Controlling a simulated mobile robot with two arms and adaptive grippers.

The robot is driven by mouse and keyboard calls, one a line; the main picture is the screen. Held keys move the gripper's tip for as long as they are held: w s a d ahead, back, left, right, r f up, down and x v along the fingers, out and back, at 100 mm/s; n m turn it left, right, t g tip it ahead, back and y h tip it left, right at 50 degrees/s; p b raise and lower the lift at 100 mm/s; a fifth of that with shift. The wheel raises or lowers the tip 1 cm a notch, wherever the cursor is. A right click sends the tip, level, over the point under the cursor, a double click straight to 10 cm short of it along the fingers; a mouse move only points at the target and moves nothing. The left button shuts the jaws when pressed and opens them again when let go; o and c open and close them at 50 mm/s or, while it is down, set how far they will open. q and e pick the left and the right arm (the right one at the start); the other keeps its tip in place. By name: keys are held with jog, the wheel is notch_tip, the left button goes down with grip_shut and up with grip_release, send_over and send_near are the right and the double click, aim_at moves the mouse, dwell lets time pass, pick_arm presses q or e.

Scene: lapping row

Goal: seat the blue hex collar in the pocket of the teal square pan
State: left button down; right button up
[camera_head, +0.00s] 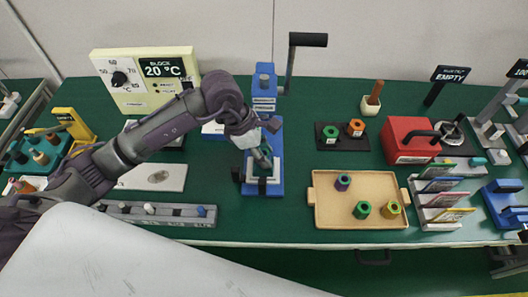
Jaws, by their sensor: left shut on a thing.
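My left gripper (265,158) reaches in from the left and points down, just above the pale base of the blue hand press (264,80). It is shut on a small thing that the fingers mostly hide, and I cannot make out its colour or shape. I see no blue hex collar clearly anywhere. A small teal patch shows at the fingertips, but I cannot tell whether it is the teal square pan. A teal tray (18,168) at the far left holds several small pieces. My right gripper is not in view.
A black plate (343,143) holds a green and an orange one. A red box (408,140) and a slotted rack (440,198) stand right. A grey strip (130,216) lies at front left.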

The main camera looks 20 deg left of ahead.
pick_arm(q)
jog(key=shift+b, duration=0.3)
jog(key=shift+f, duration=0.15)
dwell(0.5)
jog(key=shift+f+b, duration=0.3)
jog(key=shift+b, duration=0.1)
jog(key=shift+f+b, duration=0.65)
jog(key=shift+f, duration=0.1)
jog(key=c, duration=0.7)
grip_release()
jog(key=shift+r, duration=0.15)
jog(key=v, duration=1.2)
